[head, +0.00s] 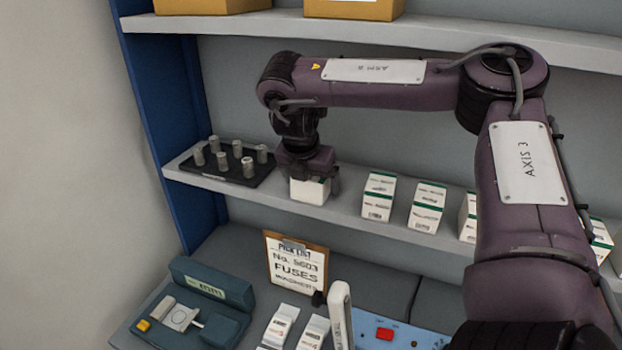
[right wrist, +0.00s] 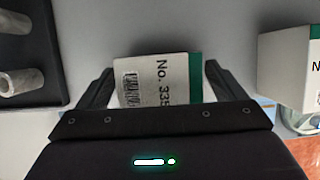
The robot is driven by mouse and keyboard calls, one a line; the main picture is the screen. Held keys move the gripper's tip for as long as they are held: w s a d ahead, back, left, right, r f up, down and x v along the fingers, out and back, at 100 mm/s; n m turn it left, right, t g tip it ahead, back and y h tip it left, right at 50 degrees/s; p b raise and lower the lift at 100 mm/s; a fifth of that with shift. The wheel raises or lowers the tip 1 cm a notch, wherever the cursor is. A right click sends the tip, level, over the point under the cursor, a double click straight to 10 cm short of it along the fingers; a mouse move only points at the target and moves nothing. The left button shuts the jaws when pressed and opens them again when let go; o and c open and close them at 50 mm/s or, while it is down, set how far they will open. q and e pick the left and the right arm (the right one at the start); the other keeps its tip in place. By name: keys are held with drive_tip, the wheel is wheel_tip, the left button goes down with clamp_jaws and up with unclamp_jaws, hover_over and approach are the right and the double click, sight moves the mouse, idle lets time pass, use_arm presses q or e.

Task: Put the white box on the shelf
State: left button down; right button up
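The white box (head: 310,190) is on the middle shelf (head: 345,212), under my right gripper (head: 308,175), which hides its upper part in the head view. In the right wrist view the white box (right wrist: 160,82) shows a barcode, a "No. 335" print and a green edge. It lies between the two fingers of my right gripper (right wrist: 160,78), slightly turned to them. A small gap shows between the box and the right finger, so the gripper looks open around it. My left gripper is not in view.
A black tray with grey pegs (head: 228,160) is left of the box on the shelf. White-and-green boxes (head: 378,197) stand to the right. An upper shelf (head: 420,35) holds brown boxes. Below are a pick-list clipboard (head: 296,265) and a blue-green holder (head: 205,300).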

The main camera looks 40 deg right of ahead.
drive_tip(key=shift+r, duration=0.1)
drive_tip(key=shift+r, duration=0.2)
drive_tip(key=v, duration=1.1)
drive_tip(key=shift+a+r, duration=0.25)
drive_tip(key=shift+r, duration=0.05)
drive_tip(key=shift+s, duration=0.1)
